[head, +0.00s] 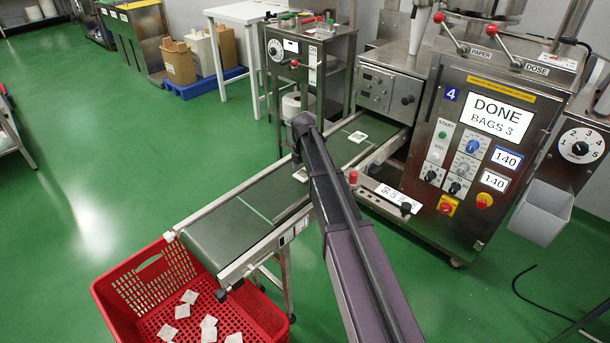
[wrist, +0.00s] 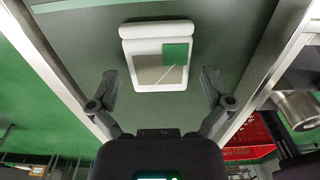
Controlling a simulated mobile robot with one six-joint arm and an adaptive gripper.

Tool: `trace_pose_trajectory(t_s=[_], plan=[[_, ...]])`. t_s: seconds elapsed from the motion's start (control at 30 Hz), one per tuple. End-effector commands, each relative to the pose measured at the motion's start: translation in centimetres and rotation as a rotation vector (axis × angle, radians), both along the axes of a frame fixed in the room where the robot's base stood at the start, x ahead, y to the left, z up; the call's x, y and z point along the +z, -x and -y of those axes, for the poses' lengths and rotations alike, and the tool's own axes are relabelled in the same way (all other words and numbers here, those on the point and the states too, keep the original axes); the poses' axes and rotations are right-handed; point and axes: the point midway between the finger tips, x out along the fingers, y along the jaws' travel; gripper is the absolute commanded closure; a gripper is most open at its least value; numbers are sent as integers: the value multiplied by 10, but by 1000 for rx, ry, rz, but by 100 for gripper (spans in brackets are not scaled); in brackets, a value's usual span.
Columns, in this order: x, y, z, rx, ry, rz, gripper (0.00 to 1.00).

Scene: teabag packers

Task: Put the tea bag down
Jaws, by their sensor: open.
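A white tea bag (wrist: 160,72) with a green square tag lies on the dark green belt (wrist: 230,30) in the wrist view. My gripper (wrist: 157,78) is open, with one finger on each side of the bag and a gap to both edges. Nothing is held. In the head view my arm hides the gripper. One white tea bag (head: 358,137) lies on the belt (head: 225,228) near the machine. Another white piece (head: 301,174) shows beside my arm, partly hidden. I cannot tell for sure which one the wrist view shows.
A red crate (head: 150,275) with several white bags inside stands at the belt's lower end. The packing machine (head: 490,125) reads "DONE BAGS 3". Metal rails (head: 265,245) edge the belt. A second machine (head: 305,70) stands behind.

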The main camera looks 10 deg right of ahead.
Motion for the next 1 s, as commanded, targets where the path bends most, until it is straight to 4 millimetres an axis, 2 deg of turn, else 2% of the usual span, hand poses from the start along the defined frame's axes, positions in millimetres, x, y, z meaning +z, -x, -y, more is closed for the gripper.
trace_pose_trajectory(t_s=[0.13, 0.2, 0.4, 0.53, 0.57, 1.0], plan=[[0, 0, 0, 0, 0, 0, 0], [0, 0, 0, 0, 0, 0, 14], [0, 0, 0, 0, 0, 0, 34], [0, 0, 0, 0, 0, 0, 35], [0, 0, 0, 0, 0, 0, 38], [5, 0, -1, 1, 0, 0, 38]])
